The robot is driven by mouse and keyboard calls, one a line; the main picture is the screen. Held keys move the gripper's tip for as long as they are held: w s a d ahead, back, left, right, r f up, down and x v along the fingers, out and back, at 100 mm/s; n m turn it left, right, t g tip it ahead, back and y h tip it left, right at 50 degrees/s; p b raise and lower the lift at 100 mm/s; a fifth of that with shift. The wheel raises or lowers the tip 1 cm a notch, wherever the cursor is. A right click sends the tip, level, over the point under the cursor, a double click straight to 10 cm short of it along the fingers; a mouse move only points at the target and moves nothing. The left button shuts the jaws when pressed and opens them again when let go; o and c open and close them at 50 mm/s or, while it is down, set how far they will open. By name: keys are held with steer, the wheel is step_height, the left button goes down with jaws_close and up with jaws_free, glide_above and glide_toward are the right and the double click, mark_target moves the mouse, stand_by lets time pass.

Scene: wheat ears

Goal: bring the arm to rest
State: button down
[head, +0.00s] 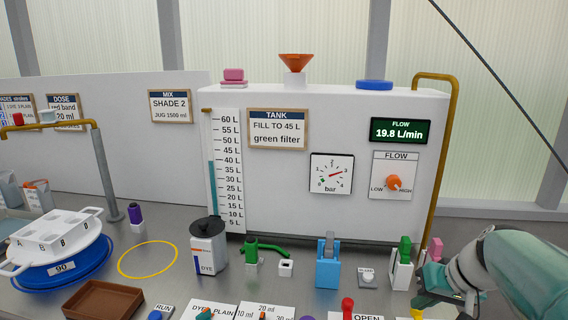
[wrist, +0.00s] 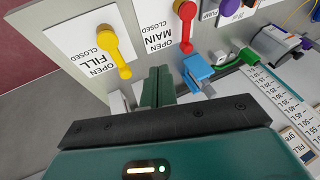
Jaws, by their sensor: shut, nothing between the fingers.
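My gripper (head: 428,297) is at the lower right of the head view, at the end of my teal and white arm. It is low over the front right of the bench, close to the green and white fitting (head: 403,264). In the wrist view its fingers (wrist: 158,84) are together with nothing between them. The yellow FILL lever (wrist: 115,52) and the red MAIN lever (wrist: 186,26) lie beyond the fingertips, apart from them. In the head view the fingertips are small and partly unclear.
A blue block (head: 327,266), a dye jug (head: 208,248) and a green spout (head: 265,248) stand along the bench. The tank panel (head: 330,110) rises behind, with a brown pipe (head: 440,150) at its right. Space above the bench is open.

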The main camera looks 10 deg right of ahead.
steer(key=s+a+n+h, duration=0.1)
steer(key=s+a, duration=0.3)
steer(key=a, duration=0.5)
steer(key=s+a+n+h, duration=0.1)
steer(key=s+a+n, duration=0.1)
steer(key=s+a, duration=0.3)
steer(key=a, duration=0.3)
steer(key=shift+a+r+t, duration=0.15)
steer(key=shift+a+t, duration=0.15)
steer(key=shift+a, duration=0.1)
